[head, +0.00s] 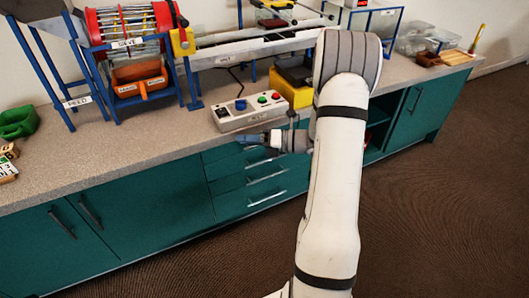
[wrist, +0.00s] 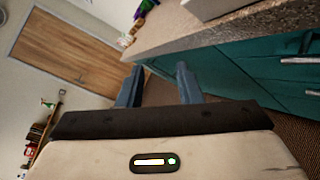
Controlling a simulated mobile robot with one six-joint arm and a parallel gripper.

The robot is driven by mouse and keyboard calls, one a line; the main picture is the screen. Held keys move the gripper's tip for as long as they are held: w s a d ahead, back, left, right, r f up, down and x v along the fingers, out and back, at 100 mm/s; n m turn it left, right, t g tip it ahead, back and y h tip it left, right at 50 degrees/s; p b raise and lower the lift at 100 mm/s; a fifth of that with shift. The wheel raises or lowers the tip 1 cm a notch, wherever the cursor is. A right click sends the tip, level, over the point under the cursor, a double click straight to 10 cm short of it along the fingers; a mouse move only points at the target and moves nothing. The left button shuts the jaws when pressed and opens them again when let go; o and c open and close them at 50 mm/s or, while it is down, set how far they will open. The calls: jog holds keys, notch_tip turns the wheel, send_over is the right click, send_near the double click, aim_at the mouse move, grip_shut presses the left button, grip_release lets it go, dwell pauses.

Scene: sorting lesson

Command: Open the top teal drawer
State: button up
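The top teal drawer (head: 222,168) is the uppermost of a stack of drawers under the grey counter. It looks shut, and my gripper and wrist partly cover its upper right part. The lower drawers (head: 232,204) show bright bar handles. My gripper (head: 246,138) is in front of the counter edge, pointing left, near the top drawer's height. In the wrist view my gripper (wrist: 159,76) has its two blue-grey fingers apart with nothing between them. The teal drawer fronts (wrist: 270,70) and a handle lie to the right of the fingers there, apart from them.
A control box (head: 245,112) with coloured buttons stands on the counter (head: 160,140) above the drawers. Teal cupboard doors (head: 160,200) flank the drawers. The floor (head: 430,210) in front is clear.

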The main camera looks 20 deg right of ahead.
jog(key=w+d+f+m+t+h+b, duration=0.2)
jog(key=d+f+m+t+h, duration=0.15)
jog(key=d+f+m, duration=0.35)
jog(key=w+d+f+m+t+h+b, duration=0.2)
jog(key=d+f+m+t+b, duration=0.1)
jog(key=d+f+m+t, duration=0.4)
jog(key=shift+g+h, duration=0.35)
jog(key=shift+g, duration=0.4)
jog(key=x, duration=0.2)
jog(key=b+x, duration=0.1)
jog(key=x, duration=0.1)
jog(key=d+x, duration=0.1)
jog(key=x, duration=0.1)
jog(key=shift+w+a+f, duration=0.2)
jog(key=shift+w+f, duration=0.05)
jog(key=shift+w, duration=0.3)
jog(key=shift+c, duration=0.5)
grip_shut()
